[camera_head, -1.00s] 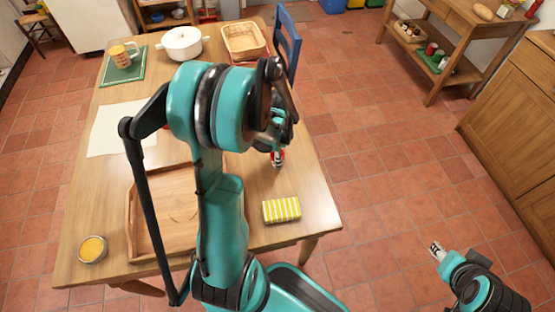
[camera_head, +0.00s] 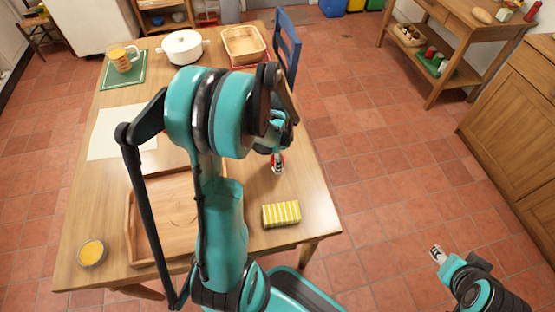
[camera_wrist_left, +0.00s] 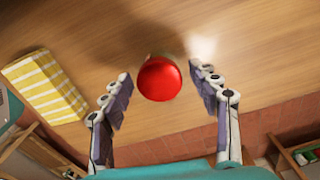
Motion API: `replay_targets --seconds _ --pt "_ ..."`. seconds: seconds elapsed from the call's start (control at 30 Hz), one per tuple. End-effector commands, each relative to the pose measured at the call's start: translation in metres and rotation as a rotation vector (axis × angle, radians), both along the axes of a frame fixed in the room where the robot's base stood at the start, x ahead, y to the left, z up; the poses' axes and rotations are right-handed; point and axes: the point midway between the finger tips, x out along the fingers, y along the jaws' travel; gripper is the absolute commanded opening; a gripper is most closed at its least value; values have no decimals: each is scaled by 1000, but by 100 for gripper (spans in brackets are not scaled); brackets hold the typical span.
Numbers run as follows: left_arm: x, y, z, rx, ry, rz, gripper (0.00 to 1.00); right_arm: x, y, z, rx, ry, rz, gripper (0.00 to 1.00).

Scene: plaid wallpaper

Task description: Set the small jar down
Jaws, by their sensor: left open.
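The small jar shows in the left wrist view as a round red lid (camera_wrist_left: 159,79), seen from above; its body is mostly hidden under the lid. It stands on the bare wooden tabletop. My left gripper (camera_wrist_left: 162,98) is open, with a finger on each side of the lid and a visible gap on both sides. In the head view my left gripper (camera_head: 277,163) is over the right part of the table, with a bit of red beside its tip. My right gripper (camera_head: 437,252) hangs over the floor, away from the table, too small to judge.
A yellow-striped packet (camera_head: 281,214) lies near the table's front right edge. A wooden tray (camera_head: 139,250) is at left front, with a yellow-filled bowl (camera_head: 92,253) beside it. A white pot (camera_head: 182,47) and a basket (camera_head: 243,46) stand at the back.

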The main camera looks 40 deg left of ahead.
Motion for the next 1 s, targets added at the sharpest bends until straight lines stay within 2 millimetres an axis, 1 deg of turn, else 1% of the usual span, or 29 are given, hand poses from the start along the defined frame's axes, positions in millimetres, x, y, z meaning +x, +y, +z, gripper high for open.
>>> replay_targets --seconds 0.03,0.2,0.3,0.4,0.57,0.63,0.67,0.77,0.87,0.9,1.0 --pt "0 0 14 0 0 0 61 0 0 9 0 0 0 40" --pt "-1 0 55 0 0 0 61 0 0 26 0 0 0 40" --pt "0 0 75 0 0 0 61 0 0 34 0 0 0 40" --pt "0 0 91 0 0 0 61 0 0 40 0 0 0 40" --pt "0 -1 105 1 -1 2 61 0 0 44 0 0 0 40" --pt "-1 -5 111 4 -11 14 61 0 0 44 0 0 0 40" --pt "-1 -8 115 8 -19 26 61 0 0 44 0 0 0 40" --pt "-3 -29 132 24 -77 100 61 0 0 44 0 0 0 40" --pt "-10 -59 155 32 -171 221 61 0 0 44 0 0 0 40" --pt "-14 -72 163 27 -216 276 61 0 0 44 0 0 0 40" --pt "-26 -103 182 -6 -326 415 61 0 0 44 0 0 0 40"
